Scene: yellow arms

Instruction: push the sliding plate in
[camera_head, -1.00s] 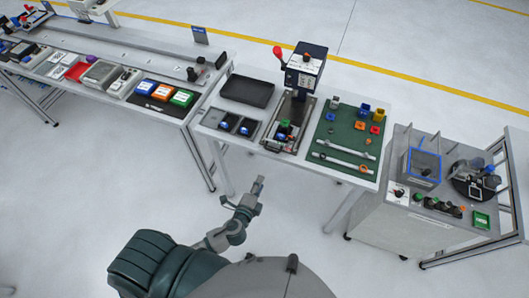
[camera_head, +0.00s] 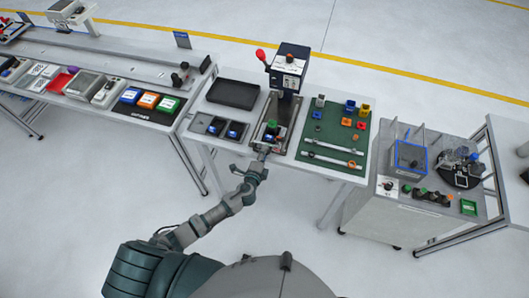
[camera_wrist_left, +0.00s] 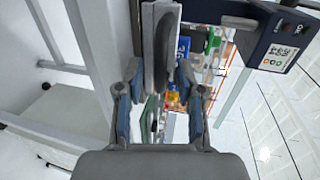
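The press (camera_head: 288,68) stands on the middle table, a dark box with a red-knobbed lever. The sliding plate (camera_head: 268,138) sits low at its front, with a green and a blue part around it. My left gripper (camera_head: 263,152) is at the table's front edge, right by the near end of the plate; whether it touches is too small to tell. In the left wrist view its two fingers (camera_wrist_left: 160,92) stand apart, with a grey metal edge (camera_wrist_left: 149,60) and a dark rounded part ahead of them. Nothing is clearly gripped. My right gripper is not in view.
A black tray (camera_head: 233,93) and a holder with two blue-dark pieces (camera_head: 222,128) lie left of the press. A green mat (camera_head: 335,126) with coloured blocks and bars lies right. A side cart (camera_head: 415,205) stands further right. Open floor lies in front.

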